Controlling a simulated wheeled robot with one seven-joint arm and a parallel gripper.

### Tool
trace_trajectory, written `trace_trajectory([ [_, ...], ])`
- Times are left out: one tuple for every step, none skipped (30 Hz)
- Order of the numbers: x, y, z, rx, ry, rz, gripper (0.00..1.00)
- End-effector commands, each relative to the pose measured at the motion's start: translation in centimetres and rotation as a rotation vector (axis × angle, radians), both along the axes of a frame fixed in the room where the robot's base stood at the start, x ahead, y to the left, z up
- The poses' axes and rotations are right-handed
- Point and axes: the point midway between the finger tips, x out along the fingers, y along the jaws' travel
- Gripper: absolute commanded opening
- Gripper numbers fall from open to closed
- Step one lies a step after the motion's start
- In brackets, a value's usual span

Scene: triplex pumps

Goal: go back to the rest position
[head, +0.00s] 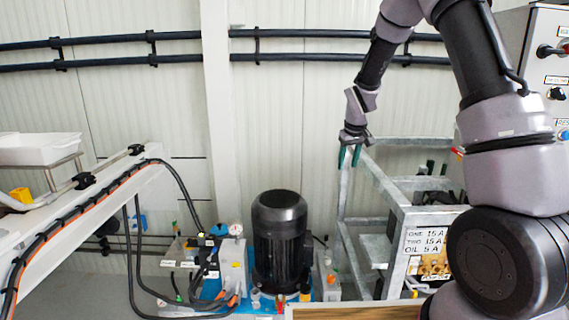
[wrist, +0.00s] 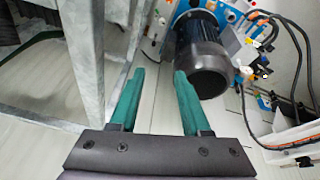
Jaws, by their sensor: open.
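My gripper (head: 349,157) hangs from my arm in the upper middle of the head view, beside the top of a grey metal frame. Its two green fingers (wrist: 159,95) show in the wrist view. They are apart, with nothing between them. The fingers point down, and the gap shows pale floor or wall behind.
The grey metal frame (head: 386,184) stands right of centre with a sign (head: 425,240) on it. A black motor (head: 279,240) stands left of it on a blue base. A white sloping beam (head: 85,215) with cables is at left, near a white tray (head: 38,148). A control box (head: 548,75) is top right.

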Motion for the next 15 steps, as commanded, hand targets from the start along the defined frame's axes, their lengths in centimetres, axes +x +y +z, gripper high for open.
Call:
trace_trajectory([
  [-1.3,-0.5,3.1,0.024,-0.021,-0.035,0.47],
  [-2.1,-0.8,4.5,0.039,-0.028,-0.057,0.47],
  [-3.2,-1.1,6.4,0.058,-0.038,-0.084,0.47],
  [-4.1,-1.3,7.7,0.072,-0.045,-0.103,0.47],
  [-5.1,-1.5,9.0,0.085,-0.051,-0.121,0.47],
  [-6.4,-1.9,10.6,0.105,-0.061,-0.148,0.47],
  [-7.4,-2.1,11.8,0.119,-0.069,-0.167,0.47],
  [-8.4,-2.3,12.9,0.132,-0.076,-0.185,0.47],
  [-9.9,-2.5,14.3,0.152,-0.086,-0.209,0.47],
  [-11.0,-2.7,15.3,0.167,-0.092,-0.228,0.47],
  [-12.1,-2.9,16.2,0.181,-0.1,-0.245,0.47],
  [-13.6,-3.1,17.4,0.199,-0.109,-0.267,0.47],
  [-14.8,-3.2,18.2,0.213,-0.116,-0.283,0.47],
  [-16.0,-3.3,19.0,0.228,-0.123,-0.3,0.47],
  [-17.6,-3.5,19.9,0.247,-0.133,-0.32,0.47],
])
